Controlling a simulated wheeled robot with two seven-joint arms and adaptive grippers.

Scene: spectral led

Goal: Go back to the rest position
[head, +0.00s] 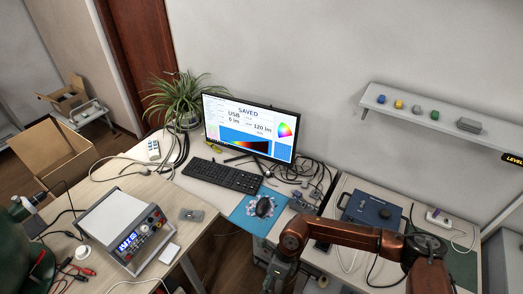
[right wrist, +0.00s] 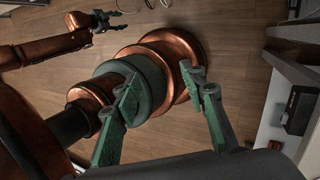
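My right arm reaches in from the right in the head view and bends down over the gap between the desks. Its wrist (head: 282,268) shows at the bottom edge, and the fingertips are not clearly seen there. In the right wrist view my right gripper (right wrist: 168,90) has its two green fingers wide apart with nothing between them. Beyond the fingers are my own copper and green body parts and wooden floor. My left gripper (right wrist: 116,20) shows small at the upper left of that view, with its fingers apart and nothing seen between them.
A monitor (head: 250,127) reading "SAVED" and a keyboard (head: 222,176) stand on the back desk. A power supply (head: 122,231) with leads is on the left bench. A blue box (head: 372,212) sits on the right bench, near my right arm. A shelf (head: 440,122) holds small parts.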

